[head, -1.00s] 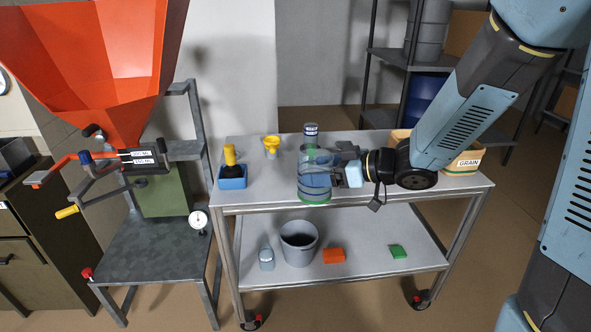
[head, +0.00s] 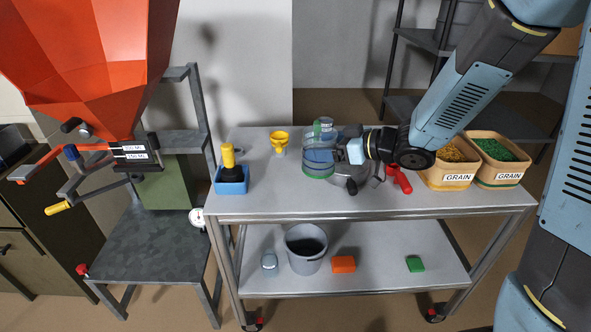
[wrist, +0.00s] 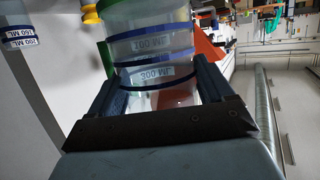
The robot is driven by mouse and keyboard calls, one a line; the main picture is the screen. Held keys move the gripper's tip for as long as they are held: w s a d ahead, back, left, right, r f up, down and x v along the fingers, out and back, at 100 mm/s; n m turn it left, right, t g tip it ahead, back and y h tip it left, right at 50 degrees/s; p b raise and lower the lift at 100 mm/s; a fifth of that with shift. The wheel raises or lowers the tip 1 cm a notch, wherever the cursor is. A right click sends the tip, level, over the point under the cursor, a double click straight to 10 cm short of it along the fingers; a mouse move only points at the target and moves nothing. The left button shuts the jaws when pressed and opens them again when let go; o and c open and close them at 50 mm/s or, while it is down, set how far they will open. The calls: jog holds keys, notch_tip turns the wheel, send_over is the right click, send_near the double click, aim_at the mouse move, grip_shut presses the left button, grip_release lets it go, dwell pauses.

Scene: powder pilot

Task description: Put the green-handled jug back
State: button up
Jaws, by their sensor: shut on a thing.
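The jug (head: 319,160) is clear with blue bands and a green ring at its lower end in the head view. My gripper (head: 340,153) is shut on its side, and the jug is over the middle of the table top. I cannot tell whether it touches the table. The wrist view shows the jug (wrist: 152,45) between the two fingers (wrist: 155,95), with volume labels upside down in the picture. A green strip, apparently its handle, shows at its left there. The jug looks empty.
The table (head: 260,200) carries a blue box with a yellow-handled tool (head: 231,177), a yellow funnel (head: 279,143), a red-handled thing (head: 398,179) and two grain bins (head: 449,178) (head: 497,173). Another labelled cylinder (head: 324,126) stands behind the jug. An orange hopper (head: 90,60) is at left.

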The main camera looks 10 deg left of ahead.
jog(key=shift+w+a+f, duration=1.1)
jog(key=shift+a+f, duration=0.35)
jog(key=shift+f, duration=0.5)
jog(key=shift+w+a+f, duration=1.05)
jog(key=shift+a+f, duration=0.4)
jog(key=shift+f, duration=0.5)
jog(key=shift+w+a+f, duration=1.1)
jog(key=shift+a+f, duration=0.35)
jog(key=shift+f, duration=0.5)
jog(key=shift+f, duration=0.1)
jog(key=o, duration=1.5)
jog(key=shift+c, duration=0.2)
